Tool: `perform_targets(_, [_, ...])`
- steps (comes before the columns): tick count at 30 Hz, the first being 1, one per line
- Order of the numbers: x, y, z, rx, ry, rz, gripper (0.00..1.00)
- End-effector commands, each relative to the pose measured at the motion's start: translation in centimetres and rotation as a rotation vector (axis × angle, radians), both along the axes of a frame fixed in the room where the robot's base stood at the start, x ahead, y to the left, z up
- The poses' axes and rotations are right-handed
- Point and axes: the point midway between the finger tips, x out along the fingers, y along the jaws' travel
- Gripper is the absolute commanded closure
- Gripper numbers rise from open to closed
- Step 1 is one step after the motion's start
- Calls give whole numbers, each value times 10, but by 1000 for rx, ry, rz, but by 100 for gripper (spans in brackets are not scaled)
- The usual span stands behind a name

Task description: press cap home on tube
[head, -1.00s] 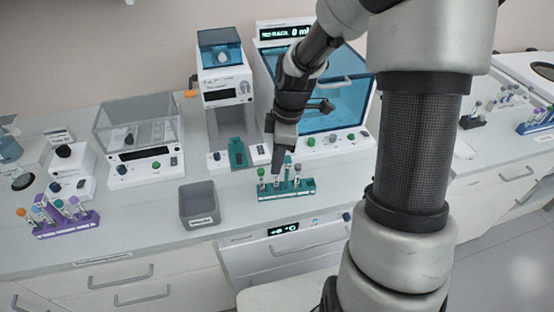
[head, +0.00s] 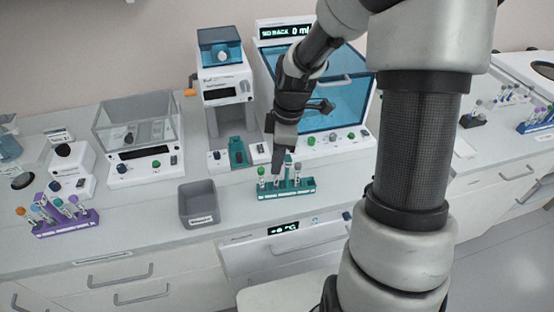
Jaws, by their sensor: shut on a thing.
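A teal rack (head: 299,192) stands near the front of the bench in the head view and holds several upright tubes. A green-capped tube (head: 261,173) is at its left end, and another green-capped tube (head: 297,170) is right of the middle. My gripper (head: 277,168) points down over the left half of the rack, between these tubes. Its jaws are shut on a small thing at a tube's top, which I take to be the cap. The jaws hide the cap, so I cannot tell how it sits on the tube.
A grey bin (head: 199,205) stands left of the rack. A purple rack (head: 68,224) with capped tubes is at far left. Behind the teal rack are a blue-windowed cabinet (head: 335,95) and a white instrument (head: 226,95). The bench between bin and purple rack is clear.

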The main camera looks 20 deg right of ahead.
Motion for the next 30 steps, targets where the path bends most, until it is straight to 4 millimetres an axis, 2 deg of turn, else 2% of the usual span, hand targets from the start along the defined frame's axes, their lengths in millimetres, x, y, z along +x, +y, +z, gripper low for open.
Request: perform_targets(30, [0,0,-7,0,1,0,96])
